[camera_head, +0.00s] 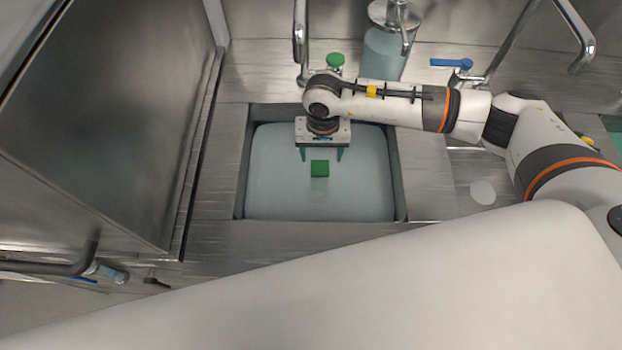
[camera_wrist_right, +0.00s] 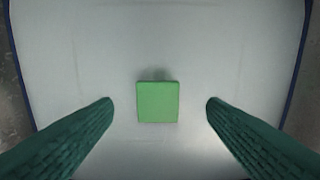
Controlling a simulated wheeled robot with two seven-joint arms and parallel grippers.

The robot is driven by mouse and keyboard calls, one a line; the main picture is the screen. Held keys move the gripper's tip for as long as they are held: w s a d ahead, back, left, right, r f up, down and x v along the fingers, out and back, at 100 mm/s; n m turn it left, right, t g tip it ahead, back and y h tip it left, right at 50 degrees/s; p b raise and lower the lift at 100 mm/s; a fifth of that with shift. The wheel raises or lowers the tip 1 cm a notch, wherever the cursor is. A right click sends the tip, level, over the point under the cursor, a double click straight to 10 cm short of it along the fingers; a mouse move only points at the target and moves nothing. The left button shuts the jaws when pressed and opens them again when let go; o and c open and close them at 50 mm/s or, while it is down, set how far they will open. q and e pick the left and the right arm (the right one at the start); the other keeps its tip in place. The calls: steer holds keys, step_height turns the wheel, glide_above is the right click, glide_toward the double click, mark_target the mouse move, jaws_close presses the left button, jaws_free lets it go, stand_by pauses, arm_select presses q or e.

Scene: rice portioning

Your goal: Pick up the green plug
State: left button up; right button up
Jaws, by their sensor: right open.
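The green plug (camera_head: 320,167) is a small green block on the pale surface in the square opening of the steel counter. In the right wrist view the plug (camera_wrist_right: 158,102) appears near the middle, between and slightly ahead of my two finger tips. My right gripper (camera_head: 321,154) hangs over the opening with its two dark green fingers apart, one to each side of the plug. In the wrist view my right gripper (camera_wrist_right: 160,106) is open, with clear gaps on both sides of the plug and nothing held. My left gripper is not in view.
The basin (camera_head: 262,195) has a raised steel rim around it. A tall steel panel (camera_head: 115,120) stands on the left. A white disc (camera_head: 482,192) lies on the right.

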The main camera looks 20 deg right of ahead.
mark_target(320, 168)
step_height(320, 168, down, 4)
steer(key=shift+s+r+p, duration=0.15)
steer(key=shift+r+p, duration=0.05)
steer(key=shift+p, duration=0.25)
steer(key=shift+f, duration=0.25)
steer(key=shift+f+p, duration=0.3)
steer(key=shift+p, duration=0.1)
steer(key=f, duration=0.2)
steer(key=f+p, duration=0.1)
steer(key=shift+s+a+f, duration=0.15)
steer(key=shift+s+f, duration=0.05)
steer(key=shift+f, duration=0.6)
steer(key=shift+w, duration=0.1)
jaws_close()
